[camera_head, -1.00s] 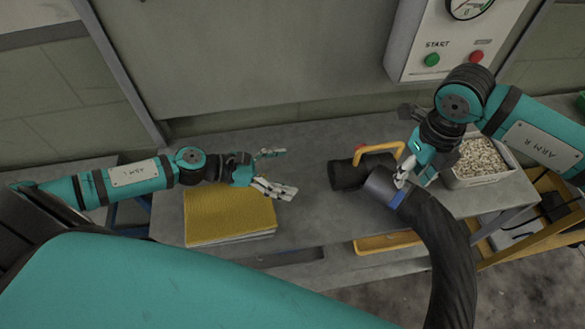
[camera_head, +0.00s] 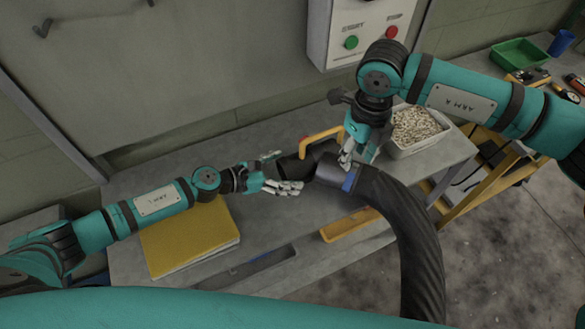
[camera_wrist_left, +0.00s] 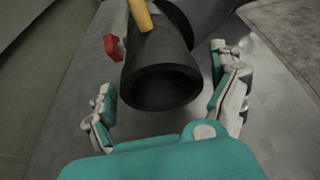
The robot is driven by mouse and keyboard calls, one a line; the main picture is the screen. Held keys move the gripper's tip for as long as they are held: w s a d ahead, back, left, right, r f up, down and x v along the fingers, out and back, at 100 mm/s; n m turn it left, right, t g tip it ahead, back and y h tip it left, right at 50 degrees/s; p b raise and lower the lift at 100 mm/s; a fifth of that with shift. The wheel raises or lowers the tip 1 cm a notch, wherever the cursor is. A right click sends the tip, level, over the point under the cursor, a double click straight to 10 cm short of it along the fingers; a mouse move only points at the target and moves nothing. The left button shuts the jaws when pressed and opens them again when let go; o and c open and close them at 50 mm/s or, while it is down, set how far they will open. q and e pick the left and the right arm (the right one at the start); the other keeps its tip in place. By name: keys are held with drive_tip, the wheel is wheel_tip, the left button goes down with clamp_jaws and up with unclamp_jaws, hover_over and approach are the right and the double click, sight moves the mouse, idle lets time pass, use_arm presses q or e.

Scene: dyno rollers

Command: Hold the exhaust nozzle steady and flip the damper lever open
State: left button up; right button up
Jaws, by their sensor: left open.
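The exhaust nozzle (camera_head: 290,168) is a black tube end joined to a grey collar (camera_head: 340,170) and a blue band. Its dark open mouth (camera_wrist_left: 160,88) faces my left gripper in the left wrist view. A yellow handle (camera_head: 318,137) arches above it. A small red part (camera_wrist_left: 113,47), perhaps the lever's tip, shows beside the nozzle. My left gripper (camera_head: 281,172) is open, its fingers on either side of the nozzle mouth, not closed on it. My right gripper (camera_head: 346,160) is over the grey collar; its fingers are partly hidden and its grip is unclear.
A ribbed black hose (camera_head: 415,240) curves down from the collar past the bench's front edge. A yellow pad (camera_head: 185,240) lies on the grey bench at left. A white tray of pellets (camera_head: 405,152) stands at right. A control box (camera_head: 345,40) hangs behind.

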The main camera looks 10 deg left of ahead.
use_arm(q)
drive_tip(key=shift+x, duration=1.35)
drive_tip(key=shift+c, duration=0.2)
